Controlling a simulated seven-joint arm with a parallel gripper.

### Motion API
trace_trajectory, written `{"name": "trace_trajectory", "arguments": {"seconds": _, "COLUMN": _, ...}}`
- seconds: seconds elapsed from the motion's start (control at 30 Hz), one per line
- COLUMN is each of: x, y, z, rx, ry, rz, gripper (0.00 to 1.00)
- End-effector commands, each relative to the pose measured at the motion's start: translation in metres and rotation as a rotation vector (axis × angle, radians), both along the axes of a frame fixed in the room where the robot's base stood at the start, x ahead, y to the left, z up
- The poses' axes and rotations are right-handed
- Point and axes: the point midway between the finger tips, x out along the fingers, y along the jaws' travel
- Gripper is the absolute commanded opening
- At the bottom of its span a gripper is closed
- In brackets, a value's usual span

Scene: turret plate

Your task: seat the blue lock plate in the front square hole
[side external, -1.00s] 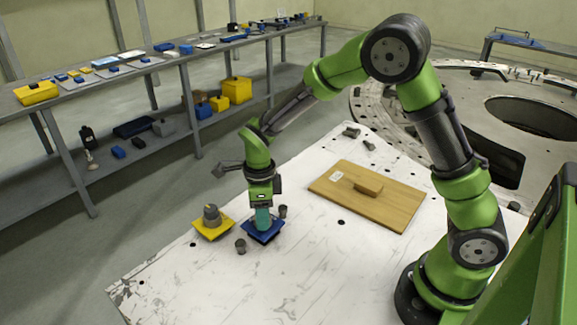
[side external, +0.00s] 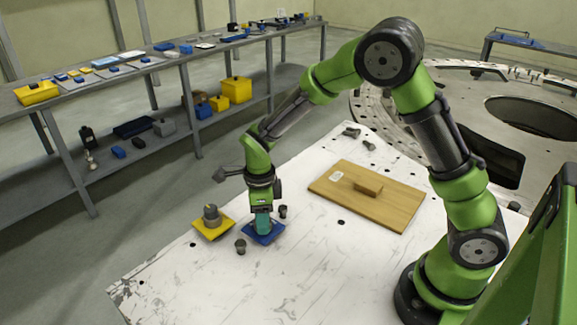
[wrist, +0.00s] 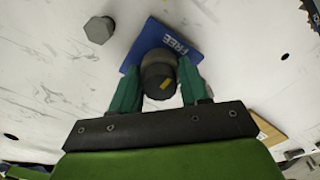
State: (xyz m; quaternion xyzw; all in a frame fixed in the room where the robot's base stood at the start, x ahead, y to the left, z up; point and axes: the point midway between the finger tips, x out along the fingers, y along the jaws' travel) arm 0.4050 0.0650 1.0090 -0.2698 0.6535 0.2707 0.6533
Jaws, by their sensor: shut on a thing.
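The blue lock plate (side external: 277,233) lies at the white table's left side in the side external view. In the wrist view the plate (wrist: 181,38) shows the word FREE. Its dark round knob (wrist: 158,76) has a yellow mark. My gripper (side external: 263,226) is above the plate, pointing down. In the wrist view the teal fingers of my gripper (wrist: 158,88) are shut on the knob, one on each side. I see no front square hole; whether it is under the plate, and whether the plate sits flat or raised, I cannot tell.
A yellow plate (side external: 214,231) with a grey knob lies close on the left. Grey bolts stand near the blue plate, one in front (side external: 240,246) and one behind (side external: 283,211). A wooden board (side external: 395,207) with a handle lies to the right. The table's front is clear.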

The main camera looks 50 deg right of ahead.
Motion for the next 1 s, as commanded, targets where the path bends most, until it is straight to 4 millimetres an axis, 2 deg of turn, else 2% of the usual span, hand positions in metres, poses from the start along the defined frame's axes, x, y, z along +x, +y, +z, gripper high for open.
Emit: {"name": "trace_trajectory", "arguments": {"seconds": 1.0, "x": 0.0004, "y": 0.0000, "z": -0.0077, "rx": -0.001, "ry": -0.001, "rz": 0.001, "gripper": 0.04}}
